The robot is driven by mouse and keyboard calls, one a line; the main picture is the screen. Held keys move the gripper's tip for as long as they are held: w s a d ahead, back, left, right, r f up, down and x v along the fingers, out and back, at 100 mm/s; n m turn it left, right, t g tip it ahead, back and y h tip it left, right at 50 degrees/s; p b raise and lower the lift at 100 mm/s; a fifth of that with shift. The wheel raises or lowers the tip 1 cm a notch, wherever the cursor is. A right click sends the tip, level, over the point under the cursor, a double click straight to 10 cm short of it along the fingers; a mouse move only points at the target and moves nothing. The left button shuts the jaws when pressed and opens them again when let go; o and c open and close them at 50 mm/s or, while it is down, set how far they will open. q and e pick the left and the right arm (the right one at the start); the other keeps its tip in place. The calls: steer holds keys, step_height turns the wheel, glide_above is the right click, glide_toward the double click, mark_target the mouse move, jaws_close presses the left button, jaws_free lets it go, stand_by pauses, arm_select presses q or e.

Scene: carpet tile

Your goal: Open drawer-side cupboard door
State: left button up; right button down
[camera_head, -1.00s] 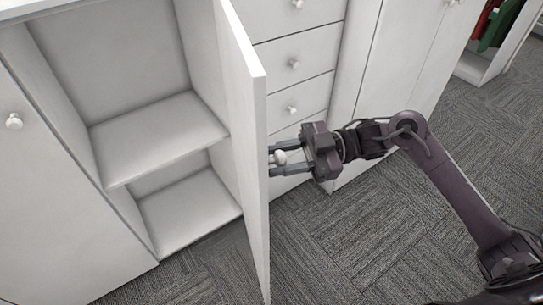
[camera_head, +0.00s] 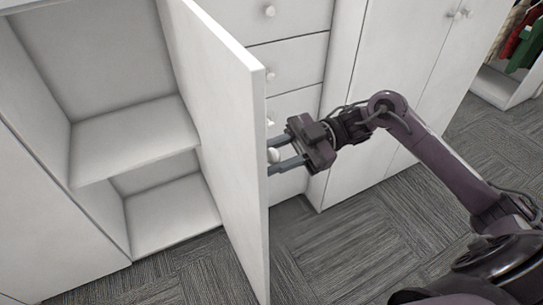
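The cupboard door (camera_head: 230,130) beside the drawers stands wide open, swung out to near edge-on from its cupboard (camera_head: 135,140). Its white round knob (camera_head: 273,155) is on the outer face, turned to the right. My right gripper (camera_head: 277,157) is at that knob from the right, one finger above it and one below. The fingers are spread wider than the knob, and their tips are partly hidden by the door edge. My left gripper is out of view.
White drawers (camera_head: 292,62) with round knobs stand behind the door, and a tall closed cupboard (camera_head: 385,80) to their right. An open shelf with clothes (camera_head: 524,40) is at the far right. The grey carpet (camera_head: 340,250) in front is clear.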

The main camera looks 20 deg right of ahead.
steer(key=shift+a+f, duration=0.1)
steer(key=c, duration=1)
jaws_free()
steer(key=shift+c, duration=0.2)
steer(key=shift+d, duration=0.3)
steer(key=d+b, duration=0.3)
steer(key=d, duration=0.4)
steer(key=shift+w+d+b, duration=0.15)
steer(key=shift+b, duration=0.2)
steer(key=shift+d, duration=0.1)
